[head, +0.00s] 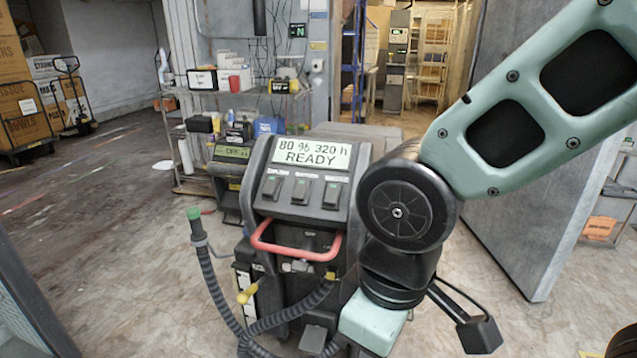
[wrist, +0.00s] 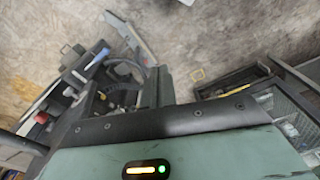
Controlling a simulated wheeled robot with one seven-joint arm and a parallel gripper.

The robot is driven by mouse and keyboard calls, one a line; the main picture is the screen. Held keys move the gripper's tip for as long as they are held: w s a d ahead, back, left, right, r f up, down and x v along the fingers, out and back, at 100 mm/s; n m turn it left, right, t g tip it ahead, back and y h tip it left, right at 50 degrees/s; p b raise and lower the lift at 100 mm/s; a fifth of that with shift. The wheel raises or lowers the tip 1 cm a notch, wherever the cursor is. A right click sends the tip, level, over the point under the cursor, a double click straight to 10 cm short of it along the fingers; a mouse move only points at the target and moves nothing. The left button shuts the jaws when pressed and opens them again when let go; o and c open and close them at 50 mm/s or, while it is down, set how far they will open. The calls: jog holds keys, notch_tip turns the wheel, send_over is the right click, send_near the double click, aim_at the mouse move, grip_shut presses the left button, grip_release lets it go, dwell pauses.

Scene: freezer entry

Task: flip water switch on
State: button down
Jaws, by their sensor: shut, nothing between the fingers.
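A dark floor-cleaning machine (head: 254,205) stands in the middle of the head view. Its display (head: 311,153) reads "80 % 320 h READY". Below it are a left switch (head: 272,188), a middle switch (head: 301,190) and a right switch (head: 332,194). Their labels are too small to read surely, so I cannot tell which is the water switch or its setting. My arm comes down from the upper right, with its wrist low and right of the panel. My gripper's fingers cannot be made out in either view.
A red handle bar (head: 296,251) sticks out below the panel. A ribbed hose (head: 214,280) with a green end rises at the left. A cluttered shelf (head: 247,91) stands behind. A large grey door panel (head: 520,150) stands at the right. Open floor lies to the left.

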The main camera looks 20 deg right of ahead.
jog(key=w+d+r+n+t+y+p, duration=0.1)
jog(key=w+d+r+n+t, duration=0.1)
jog(key=w, duration=0.6)
jog(key=w+d+r+n+t+y+p, duration=0.1)
jog(key=w+d+r+t, duration=0.3)
jog(key=w, duration=0.5)
jog(key=w+d+r+n+t+y+p, duration=0.1)
jog(key=w+d+r+n+t+y, duration=0.1)
jog(key=w+d, duration=0.3)
jog(key=w+r+n, duration=0.1)
jog(key=w, duration=0.3)
jog(key=shift+t+y+p, duration=0.3)
jog(key=shift+t, duration=0.1)
jog(key=shift+d, duration=0.1)
jog(key=b, duration=0.2)
send_near(326, 200)
jog(key=a+x, duration=0.1)
jog(key=x, duration=0.4)
jog(key=shift+w+d+f, duration=0.25)
jog(key=shift+w+d, duration=0.1)
